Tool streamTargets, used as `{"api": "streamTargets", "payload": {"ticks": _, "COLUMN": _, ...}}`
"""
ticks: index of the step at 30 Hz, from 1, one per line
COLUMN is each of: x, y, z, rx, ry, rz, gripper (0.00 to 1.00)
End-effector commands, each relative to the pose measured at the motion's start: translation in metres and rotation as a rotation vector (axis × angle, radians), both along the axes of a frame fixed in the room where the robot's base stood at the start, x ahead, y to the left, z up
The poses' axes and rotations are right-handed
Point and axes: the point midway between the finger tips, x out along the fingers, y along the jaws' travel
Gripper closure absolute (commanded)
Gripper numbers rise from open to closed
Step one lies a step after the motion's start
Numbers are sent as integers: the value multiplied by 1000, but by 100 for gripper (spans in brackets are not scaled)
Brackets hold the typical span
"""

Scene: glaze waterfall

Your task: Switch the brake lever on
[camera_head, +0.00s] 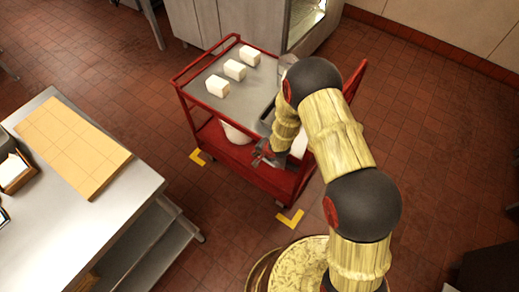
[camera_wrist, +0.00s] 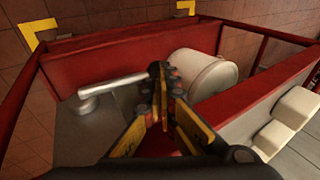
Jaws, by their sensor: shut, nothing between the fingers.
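The brake lever (camera_wrist: 118,84) is a pale bar in the wrist view. It runs from a round pivot (camera_wrist: 87,104) on a grey surface toward my gripper (camera_wrist: 165,72). My fingertips are shut and empty, and they overlap the lever's far end; I cannot tell whether they touch it. In the head view my gripper (camera_head: 264,154) is at the near end of the red cart (camera_head: 222,135), low beside its frame. The lever cannot be made out clearly there, as my gripper and arm cover that area.
Several white blocks (camera_head: 235,70) stand on the cart's top tray. A white rounded container (camera_wrist: 203,76) sits beside my fingers, behind red rails. Yellow corner marks (camera_head: 290,218) lie on the floor around the cart. A steel table (camera_head: 120,215) stands at left. Floor is open at right.

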Motion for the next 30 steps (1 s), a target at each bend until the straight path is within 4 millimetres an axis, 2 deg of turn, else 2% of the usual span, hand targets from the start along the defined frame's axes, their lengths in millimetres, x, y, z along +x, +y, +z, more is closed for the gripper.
{"api": "streamTargets", "payload": {"ticks": 9, "x": 5, "y": 7, "z": -18, "rx": -138, "ry": 108, "rz": 0, "gripper": 100}}
{"api": "streamTargets", "payload": {"ticks": 30, "x": 8, "y": 10, "z": -43, "rx": -281, "ry": 218, "rz": -1, "gripper": 100}}
